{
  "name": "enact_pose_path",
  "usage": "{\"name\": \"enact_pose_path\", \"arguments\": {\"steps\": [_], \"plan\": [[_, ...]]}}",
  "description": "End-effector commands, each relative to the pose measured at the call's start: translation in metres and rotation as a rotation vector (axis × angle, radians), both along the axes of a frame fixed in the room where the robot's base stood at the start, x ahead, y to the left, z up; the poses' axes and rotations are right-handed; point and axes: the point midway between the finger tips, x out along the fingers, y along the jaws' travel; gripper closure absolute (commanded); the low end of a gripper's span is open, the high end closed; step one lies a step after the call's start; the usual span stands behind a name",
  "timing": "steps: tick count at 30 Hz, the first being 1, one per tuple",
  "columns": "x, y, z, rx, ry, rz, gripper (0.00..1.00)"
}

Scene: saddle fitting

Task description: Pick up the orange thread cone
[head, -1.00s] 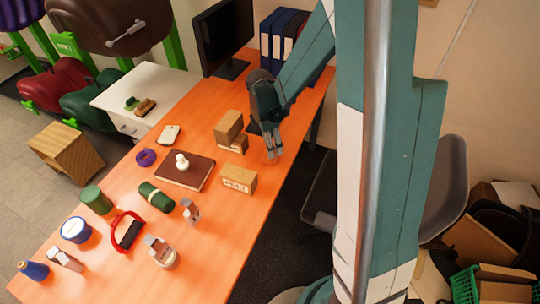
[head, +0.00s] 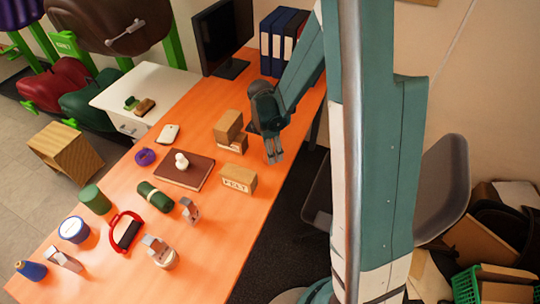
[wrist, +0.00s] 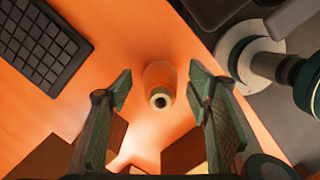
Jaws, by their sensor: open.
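The orange thread cone (wrist: 159,76) shows in the wrist view on the orange table, seen from above, with a pale ring around a dark hole at its top. My gripper (wrist: 160,92) is open, with one finger on each side of the cone and a visible gap on both sides. In the head view my gripper (head: 274,156) points down over the table near the small cardboard boxes. I cannot make out the cone in the head view; it blends with the table or is hidden by the gripper.
A black keyboard (wrist: 38,42) lies left of the cone in the wrist view. Stacked boxes (head: 228,127) and a labelled box (head: 238,179) stand close to my gripper. A brown book (head: 185,171) and several other items fill the near table. Binders (head: 283,38) stand at the back.

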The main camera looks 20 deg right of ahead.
Motion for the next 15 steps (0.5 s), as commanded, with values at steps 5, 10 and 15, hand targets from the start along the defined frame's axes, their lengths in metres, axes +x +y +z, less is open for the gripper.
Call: {"name": "enact_pose_path", "arguments": {"steps": [5,10,15], "plan": [[0.000,-0.001,-0.021,0.000,0.000,0.000,0.50],[-0.001,-0.002,-0.030,0.001,-0.001,0.000,0.50],[-0.001,-0.002,-0.032,0.001,-0.001,0.000,0.50]]}}
